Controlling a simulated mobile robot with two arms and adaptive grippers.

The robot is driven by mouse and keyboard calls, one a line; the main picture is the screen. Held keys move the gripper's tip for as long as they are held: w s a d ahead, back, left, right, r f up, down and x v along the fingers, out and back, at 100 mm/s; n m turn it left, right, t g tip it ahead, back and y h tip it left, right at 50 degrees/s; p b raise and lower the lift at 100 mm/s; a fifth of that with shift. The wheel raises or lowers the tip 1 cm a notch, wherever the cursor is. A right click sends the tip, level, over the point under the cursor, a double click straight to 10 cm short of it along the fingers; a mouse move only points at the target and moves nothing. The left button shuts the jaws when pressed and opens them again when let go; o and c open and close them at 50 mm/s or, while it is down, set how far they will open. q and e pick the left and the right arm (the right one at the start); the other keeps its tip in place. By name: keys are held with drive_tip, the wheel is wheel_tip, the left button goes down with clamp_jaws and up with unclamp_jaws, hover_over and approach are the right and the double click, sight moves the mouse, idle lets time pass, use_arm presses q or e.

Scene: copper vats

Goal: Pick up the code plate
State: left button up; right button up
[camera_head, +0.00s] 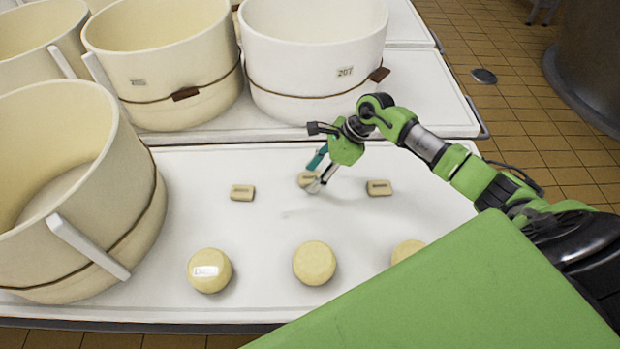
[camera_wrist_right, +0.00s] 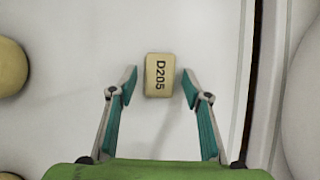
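A small beige code plate (camera_wrist_right: 159,64) marked D205 lies flat on the white table, seen in the right wrist view. It is between and slightly ahead of the fingertips of my right gripper (camera_wrist_right: 160,84), with white gaps on both sides. The gripper is open and empty. In the head view, my right gripper (camera_head: 318,172) is over the middle one of three similar beige plates and partly hides that plate (camera_head: 307,179). The left plate (camera_head: 242,192) and the right plate (camera_head: 378,187) lie apart from it. My left gripper is not in view.
Three round yellow cheeses (camera_head: 314,263) lie along the near side of the table (camera_head: 170,305); one has a white label. A large cream vat (camera_head: 85,210) stands at left, and more vats (camera_head: 315,50) stand behind the plates, one marked 207. Tiled floor lies to the right.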

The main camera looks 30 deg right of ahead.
drive_tip(key=c, duration=0.6)
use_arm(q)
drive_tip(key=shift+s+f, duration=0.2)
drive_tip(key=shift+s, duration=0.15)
use_arm(e)
drive_tip(key=shift+c, duration=1)
